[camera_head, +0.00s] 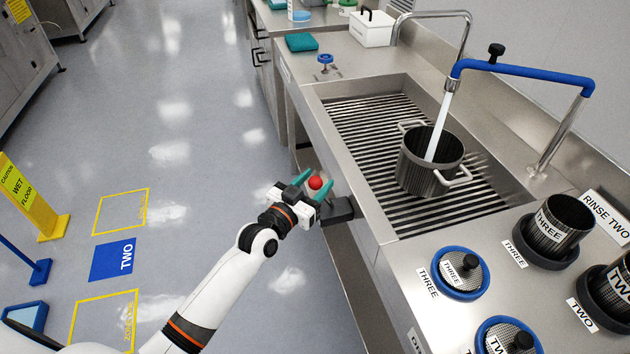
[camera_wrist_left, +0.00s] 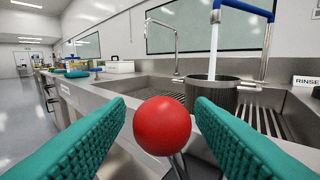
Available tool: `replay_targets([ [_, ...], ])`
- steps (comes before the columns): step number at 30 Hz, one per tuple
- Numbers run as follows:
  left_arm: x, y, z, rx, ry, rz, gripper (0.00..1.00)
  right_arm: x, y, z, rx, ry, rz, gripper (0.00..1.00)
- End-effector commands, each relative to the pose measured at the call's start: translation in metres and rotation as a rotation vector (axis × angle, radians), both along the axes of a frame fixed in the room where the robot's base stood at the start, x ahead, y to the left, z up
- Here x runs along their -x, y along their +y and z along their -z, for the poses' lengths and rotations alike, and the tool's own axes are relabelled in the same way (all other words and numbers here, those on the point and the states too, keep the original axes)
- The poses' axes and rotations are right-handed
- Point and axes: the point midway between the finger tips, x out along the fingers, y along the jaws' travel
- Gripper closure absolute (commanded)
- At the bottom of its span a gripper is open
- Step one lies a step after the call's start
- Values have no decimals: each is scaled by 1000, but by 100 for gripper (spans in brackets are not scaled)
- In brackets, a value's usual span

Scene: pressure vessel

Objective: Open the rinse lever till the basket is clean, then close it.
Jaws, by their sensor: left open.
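The rinse lever's red ball knob (camera_head: 315,183) sticks out at the sink's front edge on a thin rod. My left gripper (camera_head: 307,184) is open, its teal fingers on either side of the knob. In the left wrist view the knob (camera_wrist_left: 162,126) sits between the fingers with gaps showing. The metal basket (camera_head: 418,180) stands upright on the slatted sink grate. A white water stream (camera_head: 441,125) runs from the blue rinse pipe (camera_head: 520,73) into it. Its inside is largely hidden, so I cannot tell how clean it is. My right gripper is not in view.
Labelled cups (camera_head: 560,222) and round lids (camera_head: 460,270) stand on the counter at the right front. A blue valve handle (camera_head: 325,59) is beyond the sink. A yellow wet-floor sign (camera_head: 28,200) stands at the left.

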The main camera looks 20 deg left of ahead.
Motion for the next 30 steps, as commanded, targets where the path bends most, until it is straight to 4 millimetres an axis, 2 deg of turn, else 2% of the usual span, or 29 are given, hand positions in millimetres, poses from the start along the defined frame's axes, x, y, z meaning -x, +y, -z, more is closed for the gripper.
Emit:
replay_targets([
  [9,-3,-1,0,0,0,0,51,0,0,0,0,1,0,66],
  [11,-3,-1,0,0,0,0,59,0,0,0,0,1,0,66],
  [18,-3,-1,0,0,0,0,98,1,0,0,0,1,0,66],
  [26,-6,-1,-2,-7,4,-1,100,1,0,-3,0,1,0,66],
  [30,-17,-2,-6,-36,23,-1,100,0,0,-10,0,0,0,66],
])
